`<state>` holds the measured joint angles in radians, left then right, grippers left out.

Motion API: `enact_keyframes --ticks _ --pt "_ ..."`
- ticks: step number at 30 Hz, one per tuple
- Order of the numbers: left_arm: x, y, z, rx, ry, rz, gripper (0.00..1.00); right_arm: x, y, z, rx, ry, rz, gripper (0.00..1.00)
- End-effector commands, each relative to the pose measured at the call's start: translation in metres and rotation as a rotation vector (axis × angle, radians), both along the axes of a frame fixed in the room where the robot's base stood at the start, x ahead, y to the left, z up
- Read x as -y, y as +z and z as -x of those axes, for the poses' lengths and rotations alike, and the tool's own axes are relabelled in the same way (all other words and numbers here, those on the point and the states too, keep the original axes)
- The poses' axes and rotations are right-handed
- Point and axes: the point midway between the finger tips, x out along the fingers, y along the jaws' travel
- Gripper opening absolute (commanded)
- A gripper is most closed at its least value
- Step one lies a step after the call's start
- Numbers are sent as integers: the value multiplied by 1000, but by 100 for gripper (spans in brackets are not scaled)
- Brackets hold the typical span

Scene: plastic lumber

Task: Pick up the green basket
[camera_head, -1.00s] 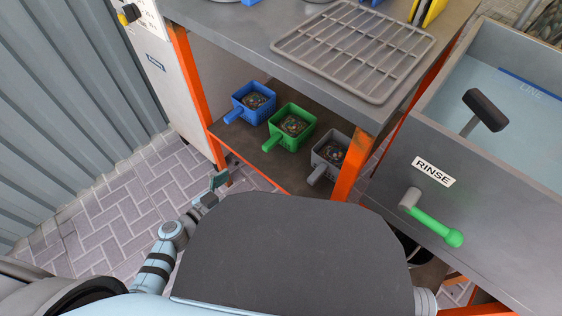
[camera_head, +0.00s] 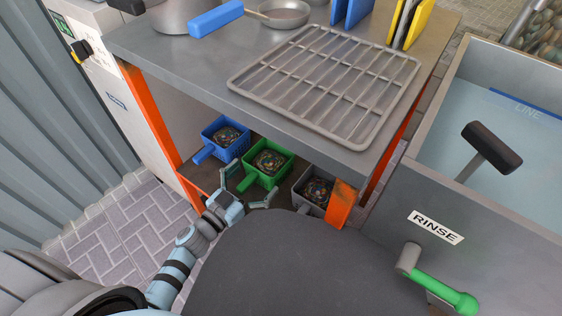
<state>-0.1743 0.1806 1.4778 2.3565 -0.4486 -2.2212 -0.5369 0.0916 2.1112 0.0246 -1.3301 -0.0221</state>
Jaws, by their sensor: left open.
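The green basket (camera_head: 268,160) stands on the lower shelf, between a blue basket and a grey one. It is square, with a handle (camera_head: 247,182) pointing toward me, and a dark patterned base or contents shows inside. My left gripper (camera_head: 250,187) is open at the front of the shelf, with one finger on the left of the green handle and the other on its right. I cannot tell whether the fingers touch it. My right gripper is not in the view.
The blue basket (camera_head: 222,138) stands to the left, and the grey basket (camera_head: 313,190) to the right, partly behind an orange post (camera_head: 342,204). The grey tabletop with a wire rack (camera_head: 325,85) overhangs the shelf. A rinse sink (camera_head: 460,215) stands at the right.

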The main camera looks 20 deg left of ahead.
Motion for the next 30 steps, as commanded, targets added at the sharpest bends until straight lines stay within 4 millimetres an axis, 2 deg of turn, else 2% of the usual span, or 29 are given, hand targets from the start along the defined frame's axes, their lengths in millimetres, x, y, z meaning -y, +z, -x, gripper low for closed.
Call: enact_keyframes --ticks 5,24,30 --pt "-7 -1 3 -2 15 -2 100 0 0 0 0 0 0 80" --pt "-7 0 3 -1 16 0 0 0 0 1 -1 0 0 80" --pt "-6 0 3 1 14 -1 0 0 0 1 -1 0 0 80"
